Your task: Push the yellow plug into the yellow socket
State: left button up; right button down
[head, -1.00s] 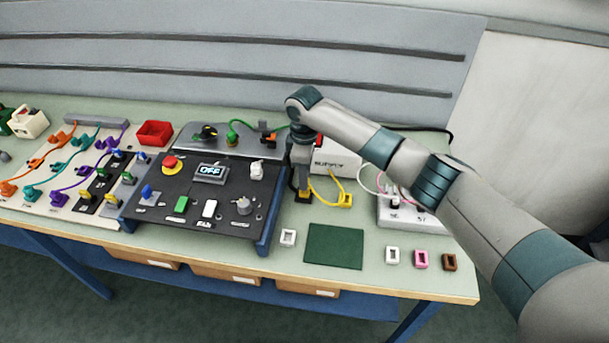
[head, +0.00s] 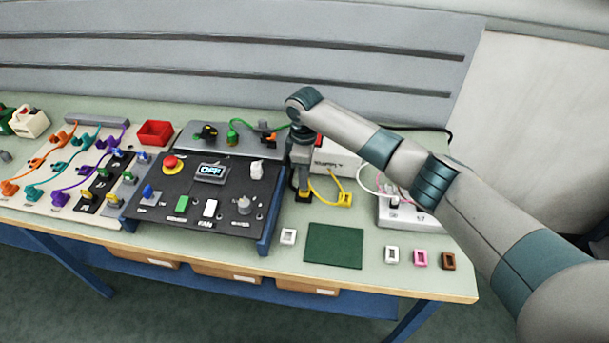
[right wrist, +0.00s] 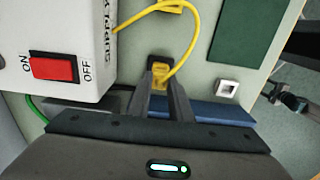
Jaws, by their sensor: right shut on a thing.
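My right gripper (head: 304,192) points down at the table beside the control panel. In the right wrist view its two fingers (right wrist: 165,82) are shut on a yellow plug (right wrist: 160,73) with a yellow cable on it. A dark part shows at the plug's far side, low at the table; I cannot tell whether they touch or are joined. A second yellow connector (head: 345,200) lies on the table just right of the gripper, and it also shows at the top of the right wrist view (right wrist: 170,6). I cannot tell for sure which yellow piece is the socket. My left gripper is out of view.
The white supply box (head: 335,158) with a red switch (right wrist: 54,68) stands close behind the gripper. The black panel (head: 205,195) is on its left. A green mat (head: 334,246) and a white block (head: 288,237) lie in front. A white power strip (head: 400,212) is at right.

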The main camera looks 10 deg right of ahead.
jog(key=shift+f+b, duration=0.5)
jog(key=shift+f, duration=0.5)
jog(key=c, duration=1)
grip_release()
jog(key=shift+c, duration=0.2)
notch_tip(320, 180, up, 8)
jog(key=p, duration=0.8)
jog(key=shift+r, duration=0.25)
